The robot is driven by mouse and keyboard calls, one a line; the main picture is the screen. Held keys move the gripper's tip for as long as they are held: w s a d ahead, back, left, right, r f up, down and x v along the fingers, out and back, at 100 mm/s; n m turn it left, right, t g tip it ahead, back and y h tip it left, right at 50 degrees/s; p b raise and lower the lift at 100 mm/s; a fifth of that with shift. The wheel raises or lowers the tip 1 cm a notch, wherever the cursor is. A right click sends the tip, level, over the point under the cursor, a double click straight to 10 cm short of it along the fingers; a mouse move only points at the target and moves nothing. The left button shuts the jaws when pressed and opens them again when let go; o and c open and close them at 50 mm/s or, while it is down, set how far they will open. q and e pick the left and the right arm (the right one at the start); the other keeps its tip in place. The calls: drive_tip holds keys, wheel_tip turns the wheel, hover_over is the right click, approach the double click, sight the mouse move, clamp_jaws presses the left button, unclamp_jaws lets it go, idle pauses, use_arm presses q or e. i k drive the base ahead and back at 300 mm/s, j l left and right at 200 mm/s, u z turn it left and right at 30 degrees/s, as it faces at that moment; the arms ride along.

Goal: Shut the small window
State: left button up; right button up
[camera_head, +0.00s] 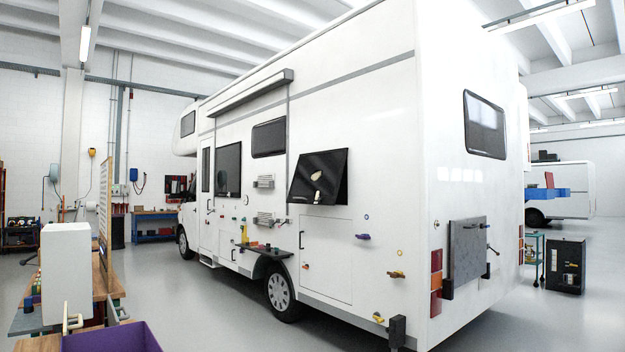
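On the long side of the white motorhome (370,110), a dark window (325,165) is swung outward from the wall, its lower edge standing off the side. Pale latch-like parts show on its pane. Further forward on the same side are a higher dark window (269,138) and a tall dark window (229,169). The higher one looks flush with the wall; I cannot tell whether the tall one stands slightly out. Another small window (188,123) is near the front, above the cab. Neither of my grippers shows.
A workbench (115,283) with a white box (66,270) and a purple bin (112,337) stands at the left. A dark shelf (266,250) and several coloured handles stick out from the motorhome's side. Grey floor (200,310) is open between bench and vehicle.

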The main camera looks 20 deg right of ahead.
sight(322, 171)
drive_tip(key=i+l+z, duration=0.4)
drive_tip(key=i+z, duration=0.4)
drive_tip(key=i+l+z, duration=0.25)
drive_tip(key=i, duration=0.4)
drive_tip(key=i+z, duration=0.3)
drive_tip(key=i, duration=0.35)
drive_tip(key=i+j+u, duration=0.1)
drive_tip(key=i+u, duration=0.65)
drive_tip(key=i+l+u, duration=0.25)
drive_tip(key=i+u, duration=0.15)
drive_tip(key=i+j, duration=0.1)
drive_tip(key=i, duration=0.65)
drive_tip(key=i+j+z, duration=0.15)
drive_tip(key=i, duration=0.6)
